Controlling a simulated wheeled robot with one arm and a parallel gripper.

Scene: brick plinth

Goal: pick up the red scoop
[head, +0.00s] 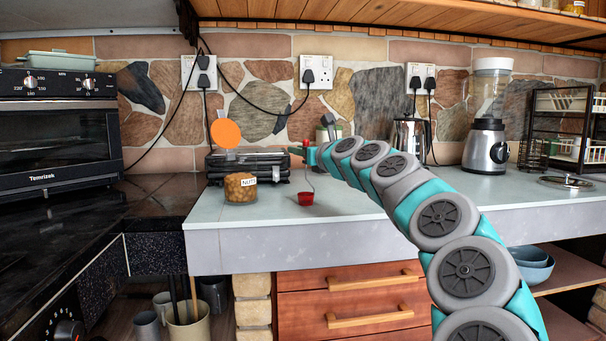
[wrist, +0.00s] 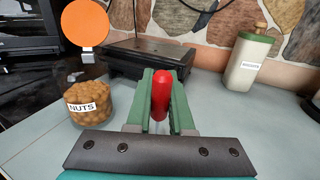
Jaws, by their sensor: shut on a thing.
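The red scoop (head: 306,199) shows in the head view as a small red bowl on a thin stem below my gripper (head: 303,154). I cannot tell whether its bowl touches the counter or hangs just above it. In the wrist view its thick red handle (wrist: 160,93) stands upright between the two green fingers of my gripper (wrist: 160,100). The fingers are shut on the handle. The bowl is hidden in the wrist view.
A jar labelled NUTS (head: 240,188) stands left of the scoop on the pale counter (head: 350,197). Behind are a black appliance (head: 248,166) and an orange disc (head: 226,133). A labelled canister (wrist: 247,63) stands at the back right. The counter's front edge is close to the scoop.

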